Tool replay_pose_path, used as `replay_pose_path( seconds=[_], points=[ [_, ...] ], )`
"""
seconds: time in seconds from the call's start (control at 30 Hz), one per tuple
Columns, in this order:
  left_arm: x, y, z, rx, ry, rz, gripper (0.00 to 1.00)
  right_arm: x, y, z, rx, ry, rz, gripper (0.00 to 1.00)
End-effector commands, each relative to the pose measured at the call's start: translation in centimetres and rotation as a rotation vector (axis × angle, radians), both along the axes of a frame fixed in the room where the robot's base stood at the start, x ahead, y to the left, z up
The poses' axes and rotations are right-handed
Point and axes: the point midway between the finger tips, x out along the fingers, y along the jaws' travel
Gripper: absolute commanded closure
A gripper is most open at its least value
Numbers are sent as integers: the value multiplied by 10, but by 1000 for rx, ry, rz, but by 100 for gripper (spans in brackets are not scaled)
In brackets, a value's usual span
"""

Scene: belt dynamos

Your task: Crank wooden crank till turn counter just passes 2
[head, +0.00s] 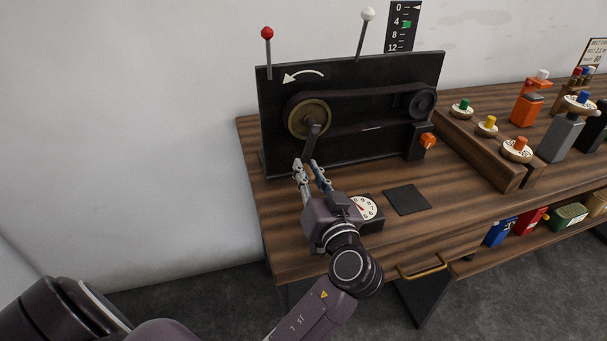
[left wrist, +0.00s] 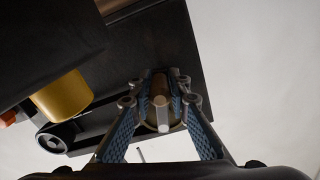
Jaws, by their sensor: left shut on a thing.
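The crank's dark arm (head: 311,142) hangs down from the brass wheel (head: 301,119) on the upright black panel. My left gripper (head: 306,167) is at the arm's lower end, shut on the wooden crank handle. In the left wrist view the handle (left wrist: 161,112) lies between the two fingers of my left gripper (left wrist: 156,88); in the head view the fingers mostly hide it. A white round dial with digits and a red needle (head: 362,207) sits on the bench right of my gripper, partly covered by my wrist; its reading is too small to tell. My right gripper is not in view.
A belt (head: 355,97) runs to a small black pulley (head: 422,103). A black scale (head: 403,26) has a green marker near 4. An orange knob (head: 428,140) is on the panel's right. A dark square pad (head: 407,200) and a wooden block with colored knobs (head: 487,150) stand further right.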

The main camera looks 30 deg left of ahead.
Motion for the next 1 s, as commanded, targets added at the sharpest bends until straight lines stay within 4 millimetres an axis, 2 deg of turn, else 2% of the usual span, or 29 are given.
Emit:
replay_pose_path(
  seconds=[0.37,0.4,0.53,0.83,1.0],
  points=[
    [2,-3,1,3,0,-8,100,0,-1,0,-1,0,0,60],
    [2,-3,1,3,0,-8,79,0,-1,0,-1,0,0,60],
    [1,-2,1,2,0,-6,66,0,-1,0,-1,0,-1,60],
    [0,-3,0,0,1,-4,66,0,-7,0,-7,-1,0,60],
    [-13,-18,-1,-2,3,-5,66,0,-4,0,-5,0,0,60]
  ],
)
